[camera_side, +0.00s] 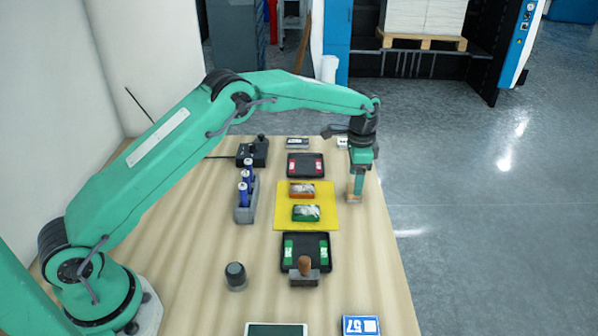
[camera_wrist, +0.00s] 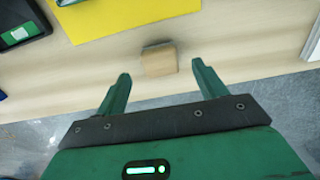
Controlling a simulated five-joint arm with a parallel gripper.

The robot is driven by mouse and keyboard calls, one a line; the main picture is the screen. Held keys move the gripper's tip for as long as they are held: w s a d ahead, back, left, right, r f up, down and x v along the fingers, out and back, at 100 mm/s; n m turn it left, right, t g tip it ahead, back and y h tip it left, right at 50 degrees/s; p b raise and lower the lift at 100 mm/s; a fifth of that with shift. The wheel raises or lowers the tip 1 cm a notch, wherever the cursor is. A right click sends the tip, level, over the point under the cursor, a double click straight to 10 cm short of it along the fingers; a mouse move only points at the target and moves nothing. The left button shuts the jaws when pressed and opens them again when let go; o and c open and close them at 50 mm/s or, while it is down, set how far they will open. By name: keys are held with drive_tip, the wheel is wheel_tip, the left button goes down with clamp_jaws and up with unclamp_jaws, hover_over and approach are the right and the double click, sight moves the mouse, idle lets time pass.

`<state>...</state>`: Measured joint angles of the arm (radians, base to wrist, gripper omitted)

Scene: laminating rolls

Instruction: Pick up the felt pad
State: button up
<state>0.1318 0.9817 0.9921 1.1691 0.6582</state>
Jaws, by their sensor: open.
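A small tan block with a dark grey layer along one edge, which looks like the felt pad (camera_wrist: 159,60), lies on the wooden table near its right edge. It also shows in the side view (camera_side: 351,196), partly hidden by my gripper. My gripper (camera_side: 356,188) points down just over it. In the wrist view my gripper (camera_wrist: 161,70) has its two green fingers spread wide, with the block lying between and slightly beyond the fingertips. Nothing is held. I cannot tell the exact height of the fingertips over the table.
A yellow mat (camera_side: 328,223) with an orange pack (camera_side: 301,190) and a green pack (camera_side: 306,213) lies to the left. Black trays (camera_side: 305,156) (camera_side: 287,266), a wooden-handled tool (camera_side: 304,268), a grey rack (camera_side: 246,203) and a dark cup (camera_side: 235,276) stand around. The table's right edge is close.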

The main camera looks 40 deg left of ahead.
sight(349, 191)
drive_tip(key=shift+f, duration=1.45)
drive_tip(key=shift+c, duration=0.4)
drive_tip(key=c, duration=1)
